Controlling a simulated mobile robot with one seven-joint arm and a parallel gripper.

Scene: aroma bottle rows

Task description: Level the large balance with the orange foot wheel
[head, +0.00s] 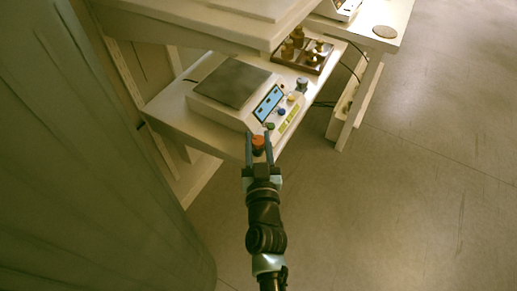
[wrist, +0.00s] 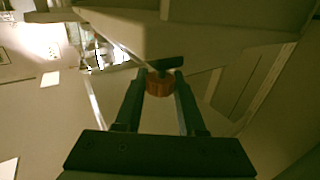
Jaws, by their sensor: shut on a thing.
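The large balance (head: 208,107) stands on a pale shelf, with a dark square pan (head: 229,82) and a lit blue display (head: 268,103). The orange foot wheel (head: 258,142) sits at the balance's near corner. My gripper (head: 259,145) reaches it from the front, with one finger on each side. In the wrist view the orange wheel (wrist: 159,84) is between the fingertips, under the pale corner of the balance or shelf. My gripper is shut on the wheel. A level bubble cannot be made out.
A large ribbed surface (head: 90,170) fills the left. The floor (head: 400,190) at right is clear.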

